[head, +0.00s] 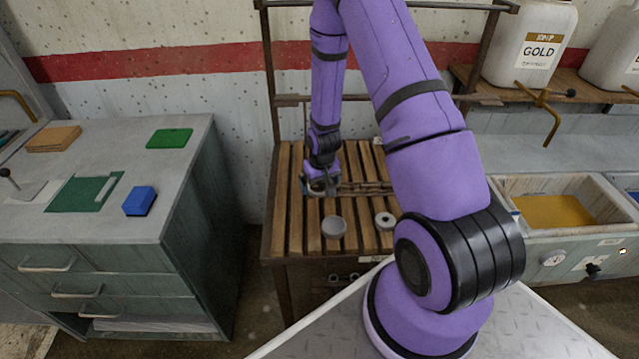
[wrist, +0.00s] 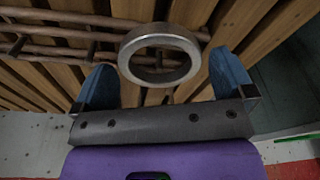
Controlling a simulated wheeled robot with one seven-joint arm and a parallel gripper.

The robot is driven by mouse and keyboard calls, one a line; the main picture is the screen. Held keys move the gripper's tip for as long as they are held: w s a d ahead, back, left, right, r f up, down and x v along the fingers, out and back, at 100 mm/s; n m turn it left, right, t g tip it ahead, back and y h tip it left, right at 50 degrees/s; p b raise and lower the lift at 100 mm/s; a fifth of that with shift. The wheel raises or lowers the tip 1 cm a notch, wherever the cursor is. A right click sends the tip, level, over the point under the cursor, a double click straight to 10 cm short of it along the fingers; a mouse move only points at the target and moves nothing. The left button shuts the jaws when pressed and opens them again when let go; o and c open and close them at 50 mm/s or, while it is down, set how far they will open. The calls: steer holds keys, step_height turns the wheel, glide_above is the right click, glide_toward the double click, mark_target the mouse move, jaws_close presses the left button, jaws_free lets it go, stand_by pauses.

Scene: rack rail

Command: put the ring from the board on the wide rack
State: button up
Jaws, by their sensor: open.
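My gripper (head: 320,185) is over the left part of the slatted wooden surface (head: 283,205) in the head view. In the wrist view its two blue fingers (wrist: 160,60) stand apart. A grey metal ring (wrist: 160,77) shows between the fingers, with a gap on each side. Metal rods of a rack (wrist: 60,32) run beside the ring; they also show right of my gripper in the head view (head: 365,188). I cannot tell whether the ring touches the rods. In the head view my gripper mostly hides this ring.
A round grey piece (head: 333,227) and a grey piece with a hole (head: 385,221) stand on the slats in front of my gripper. Upright posts (head: 268,75) rise behind the slats.

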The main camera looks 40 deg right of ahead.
step_height(320, 180, up, 10)
steer(key=s, duration=0.1)
steer(key=shift+s+a+r, duration=0.15)
steer(key=shift+s, duration=0.15)
steer(key=s+a+r+t, duration=0.1)
steer(key=s+a+r, duration=0.1)
steer(key=r, duration=0.6)
steer(key=s+a+r+n, duration=0.1)
steer(key=s+a+r, duration=0.2)
steer(key=r, duration=0.6)
steer(key=s+a+r+t, duration=0.1)
steer(key=s+a+r, duration=0.1)
steer(key=r, duration=0.6)
steer(key=s+a+r, duration=0.2)
steer(key=s+r, duration=0.3)
steer(key=s, duration=0.3)
steer(key=s+a+r+n+t, duration=0.1)
steer(key=s+a+r, duration=0.2)
steer(key=s+r, duration=0.3)
steer(key=s, duration=0.3)
steer(key=shift+s+a+r, duration=0.25)
steer(key=shift+s+a, duration=0.05)
steer(key=shift+a, duration=0.05)
